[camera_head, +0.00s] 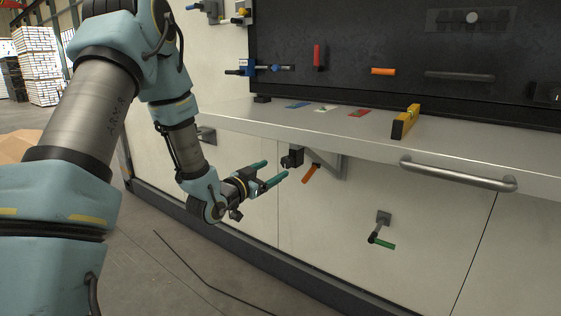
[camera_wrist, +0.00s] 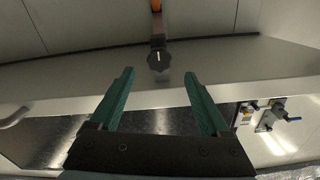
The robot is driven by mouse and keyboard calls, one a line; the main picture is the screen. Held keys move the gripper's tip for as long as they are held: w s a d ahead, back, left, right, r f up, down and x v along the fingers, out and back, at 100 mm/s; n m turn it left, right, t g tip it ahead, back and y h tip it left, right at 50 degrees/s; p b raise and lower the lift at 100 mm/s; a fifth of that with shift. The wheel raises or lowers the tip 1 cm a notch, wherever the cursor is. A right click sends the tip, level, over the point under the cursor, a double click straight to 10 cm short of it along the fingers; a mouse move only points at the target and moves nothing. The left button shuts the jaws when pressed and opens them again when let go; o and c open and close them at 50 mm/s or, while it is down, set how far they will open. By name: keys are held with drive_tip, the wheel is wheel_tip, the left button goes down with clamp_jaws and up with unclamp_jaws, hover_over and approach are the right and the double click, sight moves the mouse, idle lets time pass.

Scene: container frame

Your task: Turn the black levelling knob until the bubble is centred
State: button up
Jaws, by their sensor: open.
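The black levelling knob (camera_head: 292,158) sits under the front edge of the shelf, beside a grey bracket. In the wrist view the lobed black knob (camera_wrist: 158,61) shows just beyond the fingertips, roughly midway between them. My gripper (camera_head: 276,168) is open, its two green fingers pointing at the knob. The fingers also show in the wrist view (camera_wrist: 160,74), apart and with nothing between them; I cannot tell whether they touch the knob.
An orange handle (camera_head: 311,173) hangs close to the knob on the right. A grey rail (camera_head: 457,174) runs along the shelf front. A green-handled crank (camera_head: 382,242) sits lower on the panel. Blue, white and red flat pieces (camera_head: 326,108) lie on the shelf.

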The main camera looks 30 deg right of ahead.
sight(285, 163)
drive_tip(key=p+x, duration=0.2)
drive_tip(key=x, duration=0.4)
drive_tip(key=shift+d, duration=0.25)
clamp_jaws()
idle(0.4)
